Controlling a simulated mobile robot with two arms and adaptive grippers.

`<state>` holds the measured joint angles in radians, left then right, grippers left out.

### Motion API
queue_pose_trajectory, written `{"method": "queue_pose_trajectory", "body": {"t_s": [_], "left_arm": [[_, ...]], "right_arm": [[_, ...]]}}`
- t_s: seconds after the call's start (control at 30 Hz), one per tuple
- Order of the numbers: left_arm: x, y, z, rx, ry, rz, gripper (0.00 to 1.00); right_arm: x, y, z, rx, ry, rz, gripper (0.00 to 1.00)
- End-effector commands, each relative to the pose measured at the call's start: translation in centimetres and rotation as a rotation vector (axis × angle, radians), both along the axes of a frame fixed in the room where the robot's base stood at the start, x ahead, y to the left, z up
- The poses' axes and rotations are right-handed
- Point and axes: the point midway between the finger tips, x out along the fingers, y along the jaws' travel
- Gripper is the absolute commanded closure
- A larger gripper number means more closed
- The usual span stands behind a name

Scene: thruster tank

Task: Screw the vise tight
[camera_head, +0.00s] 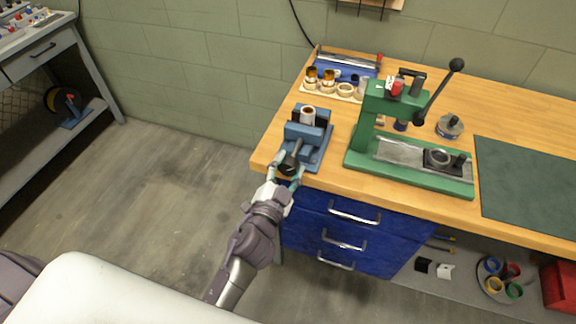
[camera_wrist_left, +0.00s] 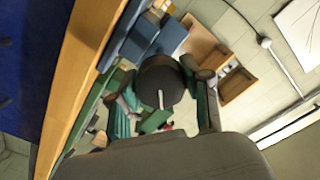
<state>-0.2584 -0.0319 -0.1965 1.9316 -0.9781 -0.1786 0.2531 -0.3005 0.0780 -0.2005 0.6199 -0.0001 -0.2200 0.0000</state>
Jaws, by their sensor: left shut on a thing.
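The blue vise (camera_head: 318,152) stands at the left front corner of the wooden workbench, with a pale ring-shaped part (camera_head: 308,115) upright between its jaws. Its dark screw handle (camera_head: 290,162) points toward the bench's front edge. My left gripper (camera_head: 286,172) is at this handle, with its two fingers on either side and shut on it. In the left wrist view, the round dark end of the handle (camera_wrist_left: 160,82) sits between the fingers, and the vise's blue body (camera_wrist_left: 152,38) shows beyond. My right gripper is not in view.
A green press (camera_head: 385,140) with a long lever stands on the workbench (camera_head: 325,183) to the right of the vise. Behind the vise is a pale tray (camera_head: 327,89) with several ring parts. Blue drawers (camera_head: 318,230) are below. Open floor lies to the left.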

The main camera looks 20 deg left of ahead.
Motion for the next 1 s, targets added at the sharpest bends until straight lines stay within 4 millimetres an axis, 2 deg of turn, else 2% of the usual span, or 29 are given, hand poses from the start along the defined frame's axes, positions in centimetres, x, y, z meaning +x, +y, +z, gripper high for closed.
{"method": "queue_pose_trajectory", "body": {"t_s": [0.5, 1.0], "left_arm": [[0.01, -0.02, 0.01, 0.438, -0.014, -0.001, 0.87], [0.00, -0.02, -0.01, 0.604, -0.020, -0.001, 0.87]], "right_arm": [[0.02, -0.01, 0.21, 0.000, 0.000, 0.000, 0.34], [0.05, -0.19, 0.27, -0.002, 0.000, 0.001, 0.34]]}}
